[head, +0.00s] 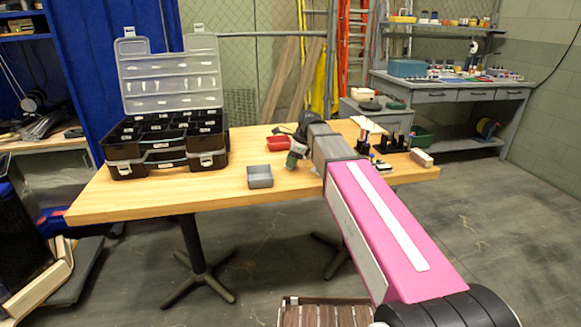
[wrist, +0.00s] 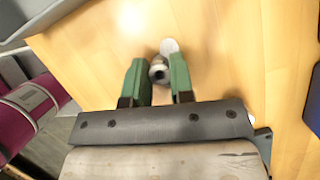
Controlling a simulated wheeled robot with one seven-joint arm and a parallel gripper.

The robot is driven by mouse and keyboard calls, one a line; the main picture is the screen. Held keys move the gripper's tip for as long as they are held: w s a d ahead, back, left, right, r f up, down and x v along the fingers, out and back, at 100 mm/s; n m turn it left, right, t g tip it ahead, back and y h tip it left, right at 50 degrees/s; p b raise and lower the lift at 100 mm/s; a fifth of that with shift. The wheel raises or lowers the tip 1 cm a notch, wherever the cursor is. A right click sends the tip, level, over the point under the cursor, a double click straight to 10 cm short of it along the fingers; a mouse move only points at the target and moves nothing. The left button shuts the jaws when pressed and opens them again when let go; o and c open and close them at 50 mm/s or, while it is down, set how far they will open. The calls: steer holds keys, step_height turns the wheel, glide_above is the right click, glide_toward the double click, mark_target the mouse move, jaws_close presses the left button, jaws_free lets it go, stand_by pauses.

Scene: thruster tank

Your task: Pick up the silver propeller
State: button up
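A small silver piece with a dark round opening (wrist: 158,72), which looks like the silver propeller, is between the two green fingers of my gripper (wrist: 157,65) in the wrist view. A pale rounded part of it reaches out past the fingertips. It nearly fills the gap, and I cannot tell whether both fingers press on it. In the head view my gripper (head: 293,160) is low over the middle of the wooden table (head: 200,195), and the propeller cannot be made out there.
A grey bin (head: 259,177) stands left of my gripper and a red bin (head: 278,143) just behind it. A black organizer case (head: 165,158) with its lid up is at the left. Black stands (head: 392,140) and a small block (head: 421,157) are at the right end.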

jaws_close()
steer(key=shift+r, duration=0.5)
steer(key=r, duration=0.3)
steer(key=shift+s+a+r, duration=0.1)
steer(key=shift+s+r, duration=0.1)
steer(key=shift+r, duration=0.1)
steer(key=s+a+r, duration=0.6)
steer(key=s+a, duration=0.1)
steer(key=s, duration=0.1)
steer(key=shift+s+a+r, duration=0.15)
steer(key=shift+s+r, duration=0.05)
steer(key=shift+s, duration=0.05)
